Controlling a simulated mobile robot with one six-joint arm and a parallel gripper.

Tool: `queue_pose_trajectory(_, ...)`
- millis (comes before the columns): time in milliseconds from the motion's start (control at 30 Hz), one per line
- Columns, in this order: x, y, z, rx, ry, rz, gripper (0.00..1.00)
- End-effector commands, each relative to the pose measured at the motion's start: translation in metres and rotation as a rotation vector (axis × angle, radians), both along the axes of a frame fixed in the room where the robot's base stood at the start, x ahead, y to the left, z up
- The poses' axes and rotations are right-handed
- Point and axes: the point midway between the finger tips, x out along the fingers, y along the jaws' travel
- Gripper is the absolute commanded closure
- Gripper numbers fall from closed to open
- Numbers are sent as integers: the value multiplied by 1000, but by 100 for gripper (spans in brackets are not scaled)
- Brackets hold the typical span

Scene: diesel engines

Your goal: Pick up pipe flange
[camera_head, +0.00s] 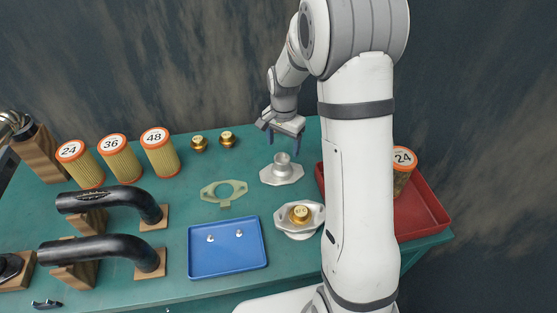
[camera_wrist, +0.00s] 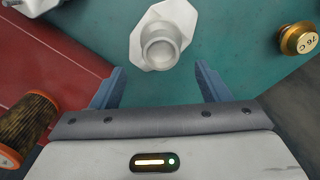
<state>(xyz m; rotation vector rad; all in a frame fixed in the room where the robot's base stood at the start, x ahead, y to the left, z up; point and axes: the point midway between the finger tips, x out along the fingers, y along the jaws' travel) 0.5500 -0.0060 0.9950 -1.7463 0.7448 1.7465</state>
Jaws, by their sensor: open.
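A silver pipe flange (camera_head: 282,172) with an octagonal base and a short round neck stands upright on the green table. In the wrist view the flange (camera_wrist: 161,44) lies just beyond the fingertips, between their lines. My gripper (camera_head: 284,143) is open and empty, above and behind the flange in the head view. In the wrist view my gripper (camera_wrist: 159,70) shows both blue fingers spread wide, apart from the flange. A second silver flange-like part (camera_head: 312,227) with a brass cap (camera_head: 300,214) in it sits nearer the front.
A red tray (camera_head: 430,215) holds a filter marked 24 (camera_head: 403,170), partly hidden by my arm. A blue tray (camera_head: 228,265) with small metal pieces, a pale green gasket (camera_head: 224,191), brass caps (camera_head: 199,143) and black pipes (camera_head: 105,200) stand to the left.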

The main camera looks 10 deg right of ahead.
Motion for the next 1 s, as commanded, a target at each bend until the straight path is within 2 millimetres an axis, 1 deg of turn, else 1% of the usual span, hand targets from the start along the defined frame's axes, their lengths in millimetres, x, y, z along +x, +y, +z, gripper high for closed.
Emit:
queue_pose_trajectory(367, 0, 6, -40, 0, 6, 11, 31)
queue_pose_trajectory(500, 0, 8, -61, 0, 7, 14, 31)
queue_pose_trajectory(600, 0, 9, -71, 0, 4, 15, 31)
queue_pose_trajectory(700, 1, 9, -75, 0, 1, 16, 31)
queue_pose_trajectory(900, 1, 9, -76, 0, 1, 17, 31)
queue_pose_trajectory(1000, 1, 10, -76, 0, 1, 17, 39)
